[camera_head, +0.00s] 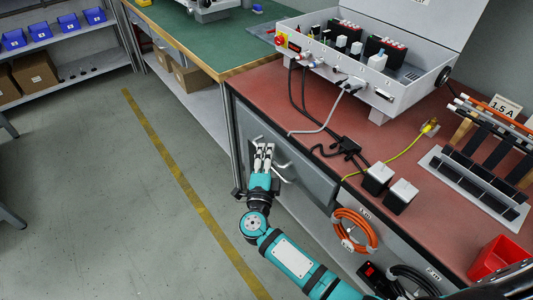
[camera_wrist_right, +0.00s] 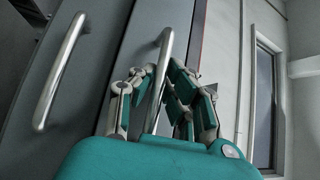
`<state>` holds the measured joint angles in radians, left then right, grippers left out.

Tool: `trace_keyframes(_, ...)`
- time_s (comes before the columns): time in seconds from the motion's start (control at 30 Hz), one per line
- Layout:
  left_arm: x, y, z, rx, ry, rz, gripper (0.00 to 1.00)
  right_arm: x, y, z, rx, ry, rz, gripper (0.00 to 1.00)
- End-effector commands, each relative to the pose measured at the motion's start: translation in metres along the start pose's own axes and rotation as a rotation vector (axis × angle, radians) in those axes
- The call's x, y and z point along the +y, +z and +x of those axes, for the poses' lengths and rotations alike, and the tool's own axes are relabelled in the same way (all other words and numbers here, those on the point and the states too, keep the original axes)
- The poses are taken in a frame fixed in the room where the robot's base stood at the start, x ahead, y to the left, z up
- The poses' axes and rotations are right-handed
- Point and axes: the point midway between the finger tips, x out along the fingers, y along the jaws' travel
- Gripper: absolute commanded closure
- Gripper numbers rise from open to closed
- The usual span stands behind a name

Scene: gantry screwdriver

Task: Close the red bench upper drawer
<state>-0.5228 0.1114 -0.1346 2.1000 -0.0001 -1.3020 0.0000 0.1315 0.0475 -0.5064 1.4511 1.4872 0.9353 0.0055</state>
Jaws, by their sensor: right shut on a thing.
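The red bench (camera_head: 285,95) runs along the right side, with grey drawer fronts below its top. The upper drawer's front (camera_head: 315,175) looks close to the bench frame; I cannot tell whether a small gap is left. My right gripper (camera_head: 263,150) is at the drawer fronts. In the right wrist view its fingers (camera_wrist_right: 163,95) are shut around the upper drawer's bar handle (camera_wrist_right: 165,45), beside the red bench edge. A second bar handle (camera_wrist_right: 60,72), on the neighbouring lower front, is free. My left gripper is out of view.
A grey case of electronics (camera_head: 390,90), cables and two white-topped blocks (camera_head: 378,177) stand on the bench. An orange cable coil (camera_head: 355,230) hangs at its front. A green-topped bench (camera_head: 195,35) stands behind. The floor to the left (camera_head: 90,190) is clear.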

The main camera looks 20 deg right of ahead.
Motion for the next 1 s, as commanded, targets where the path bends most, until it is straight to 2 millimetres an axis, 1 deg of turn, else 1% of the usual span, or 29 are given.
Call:
trace_keyframes(0.2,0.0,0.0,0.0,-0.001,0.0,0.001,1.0,0.003,0.0,-0.001,-0.001,0.006,-0.004,1.0)
trace_keyframes(0.3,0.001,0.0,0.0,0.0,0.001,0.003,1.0,0.004,-0.006,0.004,0.001,0.006,-0.007,1.0)
trace_keyframes(0.4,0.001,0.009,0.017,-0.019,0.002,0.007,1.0,0.006,-0.017,0.015,0.002,0.006,-0.008,1.0)
trace_keyframes(0.5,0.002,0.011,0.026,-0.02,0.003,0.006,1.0,0.01,-0.025,0.023,0.001,0.008,-0.008,1.0)
trace_keyframes(0.8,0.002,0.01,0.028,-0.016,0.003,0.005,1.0,0.012,-0.028,0.025,0.003,0.009,-0.007,1.0)
trace_keyframes(0.83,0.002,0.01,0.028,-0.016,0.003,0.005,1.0,0.012,-0.028,0.025,0.003,0.009,-0.008,0.89)
trace_keyframes(1.0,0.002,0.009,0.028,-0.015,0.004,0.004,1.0,0.011,-0.028,0.025,0.003,0.007,-0.006,0.67)
